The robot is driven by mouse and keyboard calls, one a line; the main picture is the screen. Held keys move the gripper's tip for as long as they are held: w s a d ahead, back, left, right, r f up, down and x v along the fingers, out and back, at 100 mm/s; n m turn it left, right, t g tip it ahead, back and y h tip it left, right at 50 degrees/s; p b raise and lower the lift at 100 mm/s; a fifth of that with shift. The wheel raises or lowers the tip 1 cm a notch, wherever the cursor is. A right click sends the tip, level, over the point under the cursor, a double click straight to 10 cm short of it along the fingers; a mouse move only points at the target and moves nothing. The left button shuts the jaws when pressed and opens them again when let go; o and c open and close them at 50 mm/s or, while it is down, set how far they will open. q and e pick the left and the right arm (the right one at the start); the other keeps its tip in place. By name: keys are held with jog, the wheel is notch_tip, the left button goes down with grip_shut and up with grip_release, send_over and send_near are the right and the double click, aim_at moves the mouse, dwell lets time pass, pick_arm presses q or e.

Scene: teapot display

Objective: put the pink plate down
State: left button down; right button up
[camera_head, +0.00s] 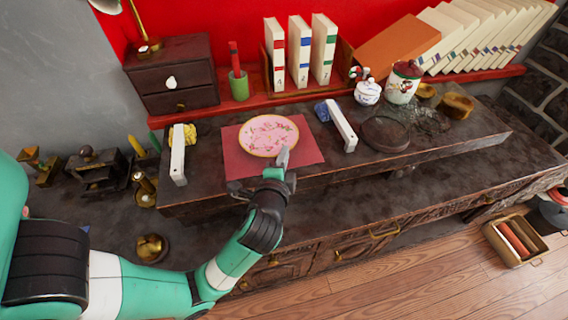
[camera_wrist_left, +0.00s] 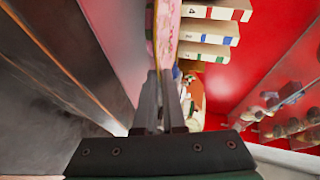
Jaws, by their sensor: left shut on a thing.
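The pink plate (camera_head: 266,134), round with a floral pattern, shows over the back part of a red mat (camera_head: 242,165) on the dark wooden top. My left gripper (camera_head: 283,160) is at its near edge, shut on that rim. In the left wrist view the plate (camera_wrist_left: 166,36) shows nearly edge-on, beyond the closed fingers (camera_wrist_left: 160,76). I cannot tell whether its underside touches the mat. My right gripper is not in view.
Behind are a drawer box (camera_head: 172,78), a green cup (camera_head: 239,86) and upright books (camera_head: 299,52). A dark round dish (camera_head: 385,134) and lidded jar (camera_head: 402,84) are at right.

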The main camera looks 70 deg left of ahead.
pick_arm(q)
jog(key=shift+f, duration=0.7)
jog(key=shift+s+r, duration=0.1)
jog(key=shift+r, duration=0.1)
jog(key=c, duration=1.5)
grip_release()
jog(key=shift+f, duration=0.2)
jog(key=shift+o, duration=1.1)
jog(key=shift+r, duration=0.25)
jog(key=p+v, duration=0.3)
jog(key=v, duration=0.9)
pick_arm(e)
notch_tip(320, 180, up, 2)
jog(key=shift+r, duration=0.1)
